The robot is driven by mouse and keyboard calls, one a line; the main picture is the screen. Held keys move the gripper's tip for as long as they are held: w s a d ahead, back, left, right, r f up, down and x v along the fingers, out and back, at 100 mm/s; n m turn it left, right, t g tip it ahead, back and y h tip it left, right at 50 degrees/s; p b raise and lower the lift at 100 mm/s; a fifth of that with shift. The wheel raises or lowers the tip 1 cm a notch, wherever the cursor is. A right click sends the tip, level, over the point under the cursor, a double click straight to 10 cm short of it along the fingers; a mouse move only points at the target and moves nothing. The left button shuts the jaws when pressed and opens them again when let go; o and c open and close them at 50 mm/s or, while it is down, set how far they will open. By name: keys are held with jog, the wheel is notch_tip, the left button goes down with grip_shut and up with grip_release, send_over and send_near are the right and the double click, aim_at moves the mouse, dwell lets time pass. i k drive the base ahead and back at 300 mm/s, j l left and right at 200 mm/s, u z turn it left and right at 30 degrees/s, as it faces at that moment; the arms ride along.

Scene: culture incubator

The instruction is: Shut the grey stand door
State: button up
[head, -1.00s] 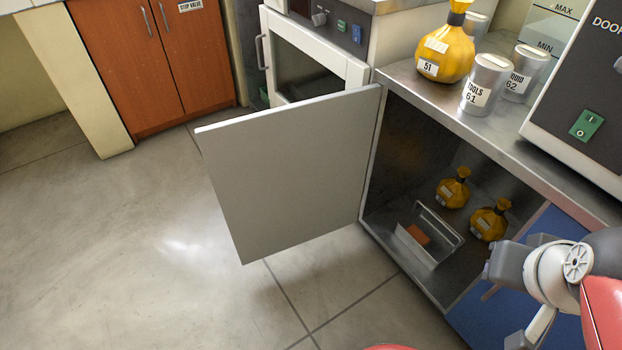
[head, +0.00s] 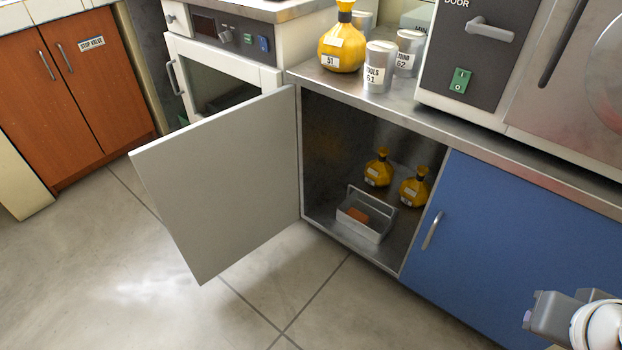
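The grey stand door (head: 222,188) stands wide open in the head view, hinged on the left side of the stand opening and swung out over the floor. The open compartment (head: 335,130) shows its dark inside. My gripper (head: 530,318) is at the lower right edge of the view, only partly in the picture. It is well apart from the door, in front of the blue door. Its fingers are too small and cut off to tell whether they are open or shut.
Inside the compartment are a metal tray (head: 352,226) with an orange item and two yellow flasks (head: 378,168). A closed blue door (head: 530,240) is to the right. A white oven (head: 225,85) is behind the grey door. The floor (head: 80,255) at left is clear.

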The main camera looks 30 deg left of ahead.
aim_at(224, 184)
jog(key=j+z, duration=0.15)
jog(key=j, duration=0.25)
jog(key=k+j+z, duration=0.15)
jog(key=j, duration=0.2)
jog(key=j+z, duration=0.15)
jog(key=j, duration=0.25)
jog(key=k+j+z, duration=0.15)
jog(key=j, duration=0.2)
jog(key=k+j+z, duration=0.1)
jog(key=j, duration=0.25)
jog(key=k+j, duration=0.15)
jog(key=j, duration=0.25)
jog(key=k+j, duration=0.15)
jog(key=j, duration=0.25)
jog(key=k+j, duration=0.15)
jog(key=j, duration=0.25)
jog(key=k+j, duration=0.2)
jog(key=j, duration=0.2)
jog(key=k+j, duration=0.15)
jog(key=j, duration=0.25)
jog(key=k+j, duration=0.15)
jog(key=j, duration=0.25)
jog(key=k+l, duration=0.55)
jog(key=l, duration=0.15)
jog(key=z, duration=0.05)
